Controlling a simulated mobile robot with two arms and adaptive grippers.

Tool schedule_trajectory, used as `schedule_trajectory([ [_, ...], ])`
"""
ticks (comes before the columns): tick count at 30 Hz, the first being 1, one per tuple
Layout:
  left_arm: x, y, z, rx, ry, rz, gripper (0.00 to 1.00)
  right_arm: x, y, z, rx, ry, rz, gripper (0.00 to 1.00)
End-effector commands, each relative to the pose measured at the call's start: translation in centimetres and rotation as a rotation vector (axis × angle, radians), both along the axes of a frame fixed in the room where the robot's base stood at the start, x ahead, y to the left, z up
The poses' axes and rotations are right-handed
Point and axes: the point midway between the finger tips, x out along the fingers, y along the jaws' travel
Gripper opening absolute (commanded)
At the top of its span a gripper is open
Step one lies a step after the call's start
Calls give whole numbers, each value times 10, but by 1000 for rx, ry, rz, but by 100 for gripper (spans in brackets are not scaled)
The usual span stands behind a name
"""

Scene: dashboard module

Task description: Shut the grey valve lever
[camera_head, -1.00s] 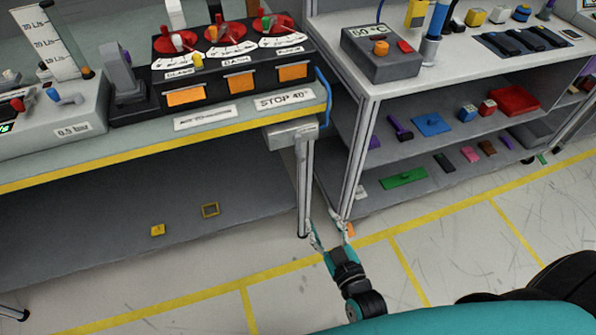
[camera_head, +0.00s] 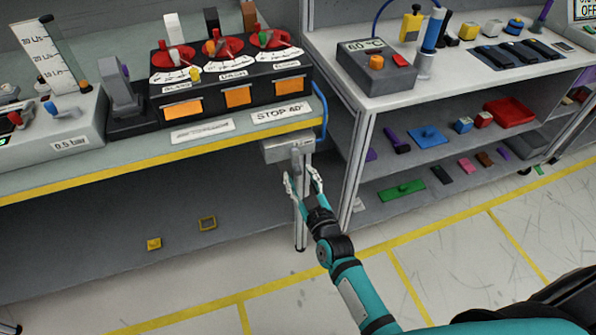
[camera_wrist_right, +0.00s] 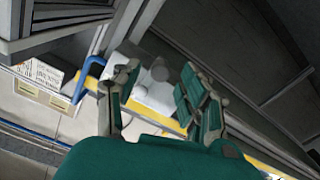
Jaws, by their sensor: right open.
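The grey valve lever (camera_head: 296,158) hangs down from a grey valve box (camera_head: 280,149) under the front right corner of the left bench, beside a blue pipe (camera_head: 322,108). My right gripper (camera_head: 301,178) is open just below the box. Its fingers stand apart on either side of the lever's lower part in the head view; contact cannot be told. In the right wrist view, pale grey valve parts (camera_wrist_right: 150,88) show beyond and between the open fingers (camera_wrist_right: 160,100). My left gripper is not in view.
The left bench has a yellow front edge (camera_head: 130,168) and a leg (camera_head: 301,228) close to my right gripper. The right shelf's upright post (camera_head: 356,175) stands just to the right. Marked floor in front is clear. Small yellow pieces (camera_head: 154,243) lie under the bench.

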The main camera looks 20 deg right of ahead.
Motion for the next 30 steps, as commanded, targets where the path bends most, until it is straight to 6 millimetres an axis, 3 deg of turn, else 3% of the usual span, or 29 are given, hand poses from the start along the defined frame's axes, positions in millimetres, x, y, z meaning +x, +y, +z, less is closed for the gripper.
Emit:
schedule_trajectory([
  [6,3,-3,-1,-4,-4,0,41,21,0,0,1,0,-1,43],
  [16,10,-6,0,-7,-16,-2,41,23,1,0,1,1,0,42],
  [25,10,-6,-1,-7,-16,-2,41,23,1,0,0,1,0,3],
  [30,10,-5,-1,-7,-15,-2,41,23,1,0,1,1,0,0],
])
